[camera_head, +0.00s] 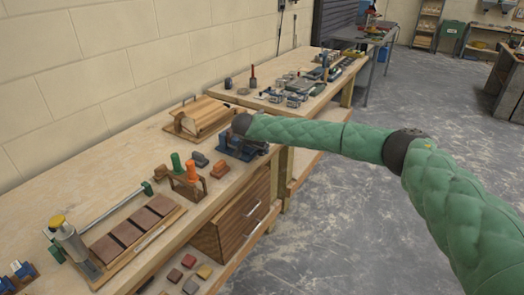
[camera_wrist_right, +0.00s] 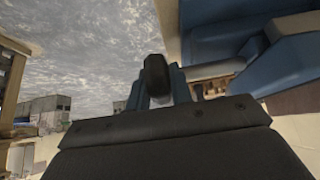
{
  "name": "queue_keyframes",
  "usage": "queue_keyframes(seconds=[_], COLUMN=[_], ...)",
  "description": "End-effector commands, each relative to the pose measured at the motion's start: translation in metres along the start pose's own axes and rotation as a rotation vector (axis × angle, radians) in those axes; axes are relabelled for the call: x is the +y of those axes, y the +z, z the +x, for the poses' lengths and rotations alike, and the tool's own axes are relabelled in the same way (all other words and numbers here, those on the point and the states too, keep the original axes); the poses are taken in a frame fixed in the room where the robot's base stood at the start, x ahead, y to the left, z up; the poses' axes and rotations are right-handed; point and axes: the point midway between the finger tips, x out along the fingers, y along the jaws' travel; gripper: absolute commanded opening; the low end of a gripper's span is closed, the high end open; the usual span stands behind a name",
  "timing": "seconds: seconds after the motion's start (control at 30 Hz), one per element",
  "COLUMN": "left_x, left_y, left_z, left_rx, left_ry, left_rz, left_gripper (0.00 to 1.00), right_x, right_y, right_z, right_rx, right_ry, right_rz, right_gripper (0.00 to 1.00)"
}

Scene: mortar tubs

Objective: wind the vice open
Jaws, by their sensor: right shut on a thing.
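The blue vice (camera_head: 240,150) stands at the front edge of the near workbench in the head view, partly covered by the end of my right arm. In the right wrist view the vice (camera_wrist_right: 222,35) fills the upper right, with a grey screw shaft (camera_wrist_right: 218,69) leading toward my right gripper (camera_wrist_right: 160,92). That gripper is shut on the vice handle, whose dark rounded end (camera_wrist_right: 156,75) shows between the fingers. In the head view the fingers are hidden behind my wrist. How far the vice jaws stand apart cannot be told. My left gripper is not in view.
A wooden board (camera_head: 204,116) lies behind the vice. A rack with green and orange handles (camera_head: 187,178) and several small blocks stand left of it. A second bench with tools (camera_head: 300,88) stands beyond. The grey floor (camera_head: 345,200) at the right is open.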

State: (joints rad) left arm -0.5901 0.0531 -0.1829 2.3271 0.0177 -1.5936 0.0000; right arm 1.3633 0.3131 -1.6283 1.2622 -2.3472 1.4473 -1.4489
Motion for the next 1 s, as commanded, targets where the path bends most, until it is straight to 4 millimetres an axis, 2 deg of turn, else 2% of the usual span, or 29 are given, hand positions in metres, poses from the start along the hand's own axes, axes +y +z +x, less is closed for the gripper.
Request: queue_keyframes(seconds=[0.4, 0.43, 0.5, 0.53, 0.93, 1.0], left_x=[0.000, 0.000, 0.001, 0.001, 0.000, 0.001], left_y=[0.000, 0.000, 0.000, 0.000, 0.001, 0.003], left_z=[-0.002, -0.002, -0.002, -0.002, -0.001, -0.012], left_rx=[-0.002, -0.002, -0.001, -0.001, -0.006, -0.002], left_ry=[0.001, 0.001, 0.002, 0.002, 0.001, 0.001], left_rz=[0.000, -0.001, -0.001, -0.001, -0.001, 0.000], left_gripper=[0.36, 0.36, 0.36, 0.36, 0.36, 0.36], right_x=[-0.001, -0.001, -0.001, -0.001, -0.001, -0.001], right_y=[0.000, 0.000, 0.000, 0.000, 0.000, 0.000], right_z=[-0.001, -0.001, -0.001, -0.001, -0.007, -0.014], right_rx=[0.003, 0.003, 0.003, 0.003, 0.002, 0.003], right_ry=[-0.003, -0.003, -0.003, -0.002, -0.002, -0.003], right_rz=[0.000, 0.000, 0.000, 0.000, 0.000, 0.000], right_gripper=[0.00, 0.28, 0.41, 0.43, 0.43, 0.43])
